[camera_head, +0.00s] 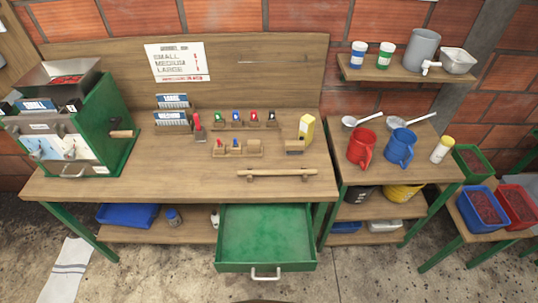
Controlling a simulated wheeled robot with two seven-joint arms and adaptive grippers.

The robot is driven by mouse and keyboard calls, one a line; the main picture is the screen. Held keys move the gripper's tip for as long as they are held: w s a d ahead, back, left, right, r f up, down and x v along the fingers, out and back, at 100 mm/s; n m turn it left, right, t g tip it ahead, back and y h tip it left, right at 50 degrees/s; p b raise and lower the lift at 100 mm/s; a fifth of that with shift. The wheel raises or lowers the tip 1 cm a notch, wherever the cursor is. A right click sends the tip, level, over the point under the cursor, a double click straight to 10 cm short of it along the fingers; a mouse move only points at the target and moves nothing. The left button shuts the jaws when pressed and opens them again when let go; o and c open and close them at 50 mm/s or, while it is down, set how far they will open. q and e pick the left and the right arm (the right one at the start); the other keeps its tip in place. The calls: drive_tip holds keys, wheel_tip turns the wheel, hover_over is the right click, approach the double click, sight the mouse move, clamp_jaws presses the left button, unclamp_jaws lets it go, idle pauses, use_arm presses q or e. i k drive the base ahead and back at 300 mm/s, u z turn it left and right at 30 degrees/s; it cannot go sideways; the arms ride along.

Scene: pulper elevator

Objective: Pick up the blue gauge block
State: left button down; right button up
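Small blue pieces show in two places on the wooden workbench (100,185). One blue piece (236,145) sits in a low wooden holder (257,150), to the right of a red piece (219,144). Another blue piece (235,116) stands in the row behind, between a green piece (218,117) and a red piece (253,115), with a black one (271,117) at the right end. I cannot tell from their size which blue piece is the gauge block. Neither of my grippers is in view.
A green machine (110,115) stands at the bench's left end. A wooden bar (277,173) lies near the front edge. An open green drawer (265,235) juts out below. The bench's front left is clear.

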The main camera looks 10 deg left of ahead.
sight(235, 113)
drive_tip(key=k, duration=0.65)
drive_tip(key=u, duration=1.4)
drive_tip(key=i, duration=1.8)
drive_tip(key=z, duration=0.45)
